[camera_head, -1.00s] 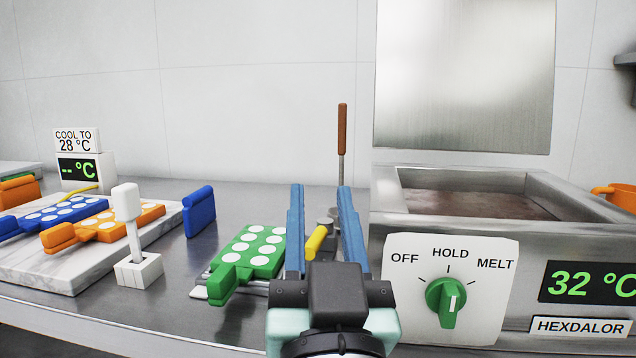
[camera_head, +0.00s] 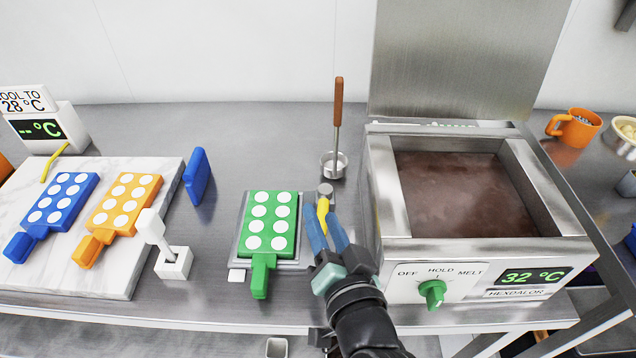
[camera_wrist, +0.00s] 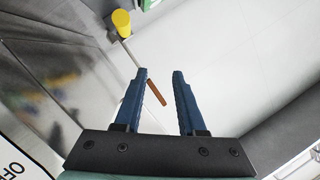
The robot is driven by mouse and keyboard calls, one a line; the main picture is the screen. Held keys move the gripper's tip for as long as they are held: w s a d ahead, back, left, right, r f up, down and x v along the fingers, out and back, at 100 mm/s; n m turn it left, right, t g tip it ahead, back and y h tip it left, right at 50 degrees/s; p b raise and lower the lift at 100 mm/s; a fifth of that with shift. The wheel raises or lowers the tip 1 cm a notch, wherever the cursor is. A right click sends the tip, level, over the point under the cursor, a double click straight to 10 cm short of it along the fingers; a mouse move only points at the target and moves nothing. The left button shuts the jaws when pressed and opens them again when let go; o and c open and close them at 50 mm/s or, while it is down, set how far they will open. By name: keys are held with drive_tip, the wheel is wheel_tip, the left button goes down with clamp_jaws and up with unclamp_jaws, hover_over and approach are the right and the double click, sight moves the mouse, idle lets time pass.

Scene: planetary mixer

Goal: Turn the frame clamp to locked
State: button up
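The clamp's yellow lever (camera_head: 322,206) is on a grey round post (camera_head: 325,190) at the right side of a metal frame (camera_head: 238,250). A green mould (camera_head: 270,228) with white round cavities lies in that frame, its handle toward the front edge. My gripper (camera_head: 321,213) is open, with its blue fingers apart near the yellow lever; I cannot tell if they touch it. In the wrist view my gripper (camera_wrist: 160,72) is empty, and a yellow end (camera_wrist: 122,22) shows beyond the fingertips, up and left.
The melting tank (camera_head: 380,220) with its green knob (camera_head: 433,292) stands close to the right. A ladle (camera_head: 337,115) stands upright behind the lever. Blue (camera_head: 60,203) and orange (camera_head: 125,204) moulds lie on a marble slab (camera_head: 120,265) at left. A white toggle lever (camera_head: 153,228) stands between.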

sight(322, 220)
drive_tip(key=s+d+f+m, duration=0.1)
drive_tip(key=s+f+m+p, duration=0.1)
drive_tip(key=s+f, duration=0.1)
drive_tip(key=s+d+f+m, duration=0.1)
drive_tip(key=f, duration=0.1)
drive_tip(key=shift+s+d+f+m, duration=0.1)
drive_tip(key=shift+s+d+m, duration=0.2)
drive_tip(key=shift+m, duration=0.1)
drive_tip(key=shift+s+d+f+m, duration=0.1)
drive_tip(key=shift+s+f+m, duration=0.15)
drive_tip(key=shift+f, duration=0.2)
drive_tip(key=x, duration=0.6)
drive_tip(key=p+x, duration=0.1)
drive_tip(key=x, duration=0.5)
drive_tip(key=shift+w+f, duration=0.3)
drive_tip(key=shift+w, duration=0.1)
drive_tip(key=shift+d, duration=0.1)
clamp_jaws()
